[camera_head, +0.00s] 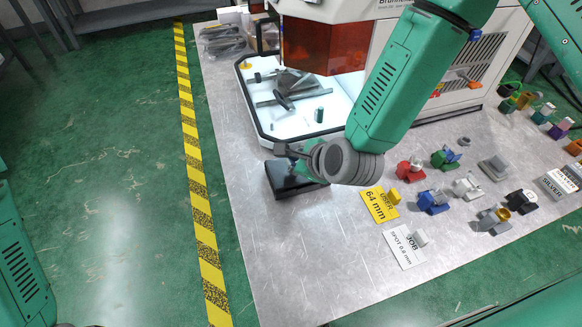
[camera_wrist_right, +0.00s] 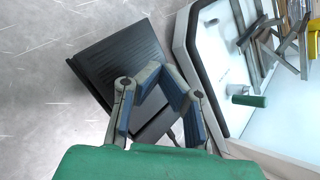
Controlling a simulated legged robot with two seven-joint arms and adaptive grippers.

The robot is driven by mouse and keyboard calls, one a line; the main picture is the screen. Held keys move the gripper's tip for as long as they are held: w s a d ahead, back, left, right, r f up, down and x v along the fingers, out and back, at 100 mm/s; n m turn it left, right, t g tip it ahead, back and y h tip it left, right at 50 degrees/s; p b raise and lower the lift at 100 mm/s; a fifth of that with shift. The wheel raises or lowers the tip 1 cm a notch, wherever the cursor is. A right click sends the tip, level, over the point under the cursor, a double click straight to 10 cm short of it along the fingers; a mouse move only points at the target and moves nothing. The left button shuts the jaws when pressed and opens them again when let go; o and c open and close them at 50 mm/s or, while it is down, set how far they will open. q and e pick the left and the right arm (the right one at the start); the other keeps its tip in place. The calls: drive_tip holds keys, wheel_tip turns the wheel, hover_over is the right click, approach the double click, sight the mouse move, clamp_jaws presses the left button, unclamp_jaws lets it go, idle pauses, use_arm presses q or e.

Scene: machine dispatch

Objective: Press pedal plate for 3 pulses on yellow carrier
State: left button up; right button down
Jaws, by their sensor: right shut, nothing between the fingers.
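The black pedal plate (camera_head: 284,184) lies on the metal table in front of the machine. It fills the upper left of the right wrist view (camera_wrist_right: 115,58), with a ribbed top. My right gripper (camera_head: 284,150) is shut and empty. In the wrist view its fingertips (camera_wrist_right: 160,72) overlap the pedal; I cannot tell whether they touch it. My left gripper is out of view; only part of my left arm shows at the left edge. A small yellow-green carrier (camera_head: 524,100) stands at the far right; I cannot tell if it is the yellow carrier.
The machine (camera_head: 440,62) has an orange window (camera_head: 322,48) over a white, black-rimmed tray (camera_head: 262,125) with metal parts. Red (camera_head: 410,171), green (camera_head: 445,158) and blue (camera_head: 433,201) carriers and cards, including a yellow one (camera_head: 379,205), stand to the right. The table's front left is clear.

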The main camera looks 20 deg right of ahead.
drive_tip(key=r+p, duration=0.2)
drive_tip(key=r, duration=0.1)
drive_tip(key=r+p, duration=0.1)
drive_tip(key=r, duration=0.1)
drive_tip(key=shift+d+p, duration=0.25)
drive_tip(key=shift+p, duration=0.05)
drive_tip(key=shift+f, duration=0.1)
idle(1.5)
